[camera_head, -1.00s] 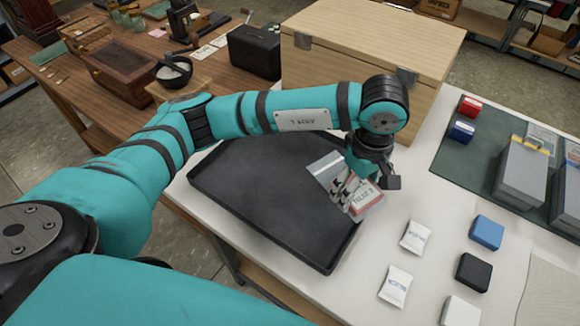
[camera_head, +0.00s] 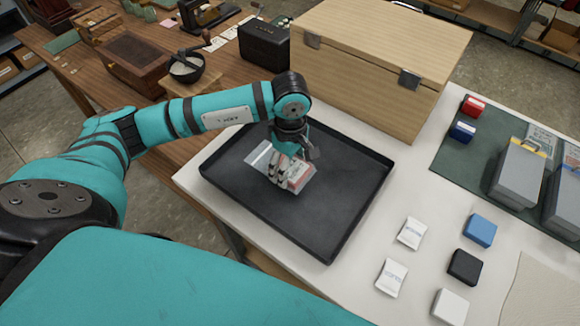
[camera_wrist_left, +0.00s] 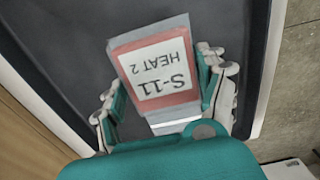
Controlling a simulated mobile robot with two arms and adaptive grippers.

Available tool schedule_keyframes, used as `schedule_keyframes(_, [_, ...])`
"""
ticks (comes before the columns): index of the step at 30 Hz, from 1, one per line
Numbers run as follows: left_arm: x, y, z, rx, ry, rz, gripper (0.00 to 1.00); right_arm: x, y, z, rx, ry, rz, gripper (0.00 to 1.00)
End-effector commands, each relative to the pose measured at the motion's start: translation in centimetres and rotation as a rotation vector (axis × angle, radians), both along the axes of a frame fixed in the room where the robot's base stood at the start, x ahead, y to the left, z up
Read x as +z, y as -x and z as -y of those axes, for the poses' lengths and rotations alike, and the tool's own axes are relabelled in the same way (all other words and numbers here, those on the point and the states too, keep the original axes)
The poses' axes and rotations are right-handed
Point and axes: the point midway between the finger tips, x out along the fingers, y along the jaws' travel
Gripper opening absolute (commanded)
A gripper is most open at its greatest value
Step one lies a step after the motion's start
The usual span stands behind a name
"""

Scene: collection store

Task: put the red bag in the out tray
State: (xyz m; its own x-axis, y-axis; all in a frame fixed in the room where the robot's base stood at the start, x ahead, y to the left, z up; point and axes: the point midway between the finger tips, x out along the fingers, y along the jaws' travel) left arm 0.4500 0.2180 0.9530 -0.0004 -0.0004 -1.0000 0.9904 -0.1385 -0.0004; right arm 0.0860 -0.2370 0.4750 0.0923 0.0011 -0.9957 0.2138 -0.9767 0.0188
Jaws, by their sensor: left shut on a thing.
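The red bag (camera_head: 299,178) is a clear packet with a red block and a white label. In the left wrist view the bag (camera_wrist_left: 157,70) shows the label "S-11 HEAT 2". My left gripper (camera_head: 284,172) is shut on it, with a finger on each side. The gripper also shows in the left wrist view (camera_wrist_left: 165,95). The bag is over the middle of the black tray (camera_head: 330,222); I cannot tell whether it touches the tray floor. My right gripper is not in view.
A large wooden box (camera_head: 375,60) stands behind the tray. White packets (camera_head: 411,233), a blue block (camera_head: 480,230) and a black block (camera_head: 464,266) lie to the right on the white table. A green mat (camera_head: 480,180) holds grey boxes (camera_head: 519,172) and small red and blue blocks.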

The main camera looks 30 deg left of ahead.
Motion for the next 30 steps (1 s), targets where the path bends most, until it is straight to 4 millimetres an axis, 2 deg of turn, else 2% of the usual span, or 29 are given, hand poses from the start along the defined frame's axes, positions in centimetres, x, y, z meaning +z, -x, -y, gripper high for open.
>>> schedule_keyframes(4, [-0.9, 0.1, -0.1, 0.000, 0.001, -0.003, 0.41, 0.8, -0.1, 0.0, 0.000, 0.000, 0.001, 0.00])
schedule_keyframes(10, [-3.4, 0.1, 0.0, 0.000, 0.001, -0.002, 0.41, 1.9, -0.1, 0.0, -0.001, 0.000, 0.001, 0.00])
schedule_keyframes(20, [-3.9, 0.0, -0.1, -0.001, 0.000, 0.001, 0.41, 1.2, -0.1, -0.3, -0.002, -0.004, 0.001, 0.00])
schedule_keyframes(21, [-3.8, 0.0, -0.1, 0.000, 0.000, 0.001, 0.77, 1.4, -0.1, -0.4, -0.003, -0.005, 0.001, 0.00])
schedule_keyframes(26, [-3.8, 0.0, -0.1, 0.000, 0.000, 0.001, 0.97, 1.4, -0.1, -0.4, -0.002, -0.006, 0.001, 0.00])
schedule_keyframes(30, [-3.7, 0.0, -0.1, 0.000, 0.000, 0.001, 0.97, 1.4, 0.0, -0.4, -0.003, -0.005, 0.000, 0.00])
